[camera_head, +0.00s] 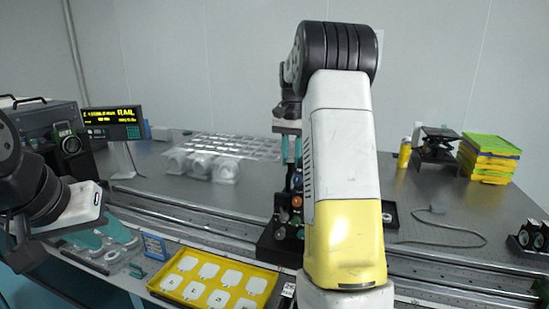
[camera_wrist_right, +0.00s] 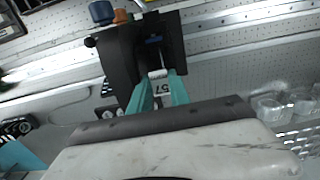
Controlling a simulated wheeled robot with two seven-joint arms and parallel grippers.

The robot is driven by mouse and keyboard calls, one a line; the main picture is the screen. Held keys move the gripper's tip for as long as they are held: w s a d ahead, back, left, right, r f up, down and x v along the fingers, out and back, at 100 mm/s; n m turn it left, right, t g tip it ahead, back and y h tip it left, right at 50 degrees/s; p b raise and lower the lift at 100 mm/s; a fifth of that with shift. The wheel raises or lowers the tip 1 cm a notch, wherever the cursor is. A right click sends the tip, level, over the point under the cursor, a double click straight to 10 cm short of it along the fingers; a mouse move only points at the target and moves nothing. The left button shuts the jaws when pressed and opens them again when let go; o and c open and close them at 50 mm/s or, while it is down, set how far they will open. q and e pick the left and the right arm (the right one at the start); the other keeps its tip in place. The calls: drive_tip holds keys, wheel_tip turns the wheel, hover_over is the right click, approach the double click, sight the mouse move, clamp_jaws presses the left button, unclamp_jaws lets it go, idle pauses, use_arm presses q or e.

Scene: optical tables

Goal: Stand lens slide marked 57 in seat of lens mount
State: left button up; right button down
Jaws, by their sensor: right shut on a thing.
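The lens slide marked 57 (camera_wrist_right: 162,89) is between the teal fingertips of my right gripper (camera_wrist_right: 160,92), which is shut on it. The black lens mount (camera_wrist_right: 128,48), with blue and orange knobs, is just beyond the fingertips in the right wrist view. I cannot tell whether the slide touches its seat. In the head view, the lens mount (camera_head: 276,240) is partly hidden by my right arm, and the right gripper's teal fingers (camera_head: 291,150) show above it. The slide is not discernible there. My left gripper (camera_head: 100,236) is at the left, with its teal fingers apart.
A yellow tray (camera_head: 167,284) of several white slides lies at the front. A metal rail (camera_head: 205,228) crosses the table. Clear plastic pieces (camera_head: 225,148) stand at the back. A yellow can (camera_head: 405,153), stacked coloured trays (camera_head: 487,160) and a cable (camera_head: 470,231) are at the right.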

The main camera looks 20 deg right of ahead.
drive_tip(key=shift+f, duration=0.15)
drive_tip(key=c, duration=1.1)
unclamp_jaws()
drive_tip(key=shift+d, duration=0.1)
drive_tip(key=shift+c, duration=0.7)
drive_tip(key=shift+r, duration=0.6)
wheel_tip(320, 180, up, 9)
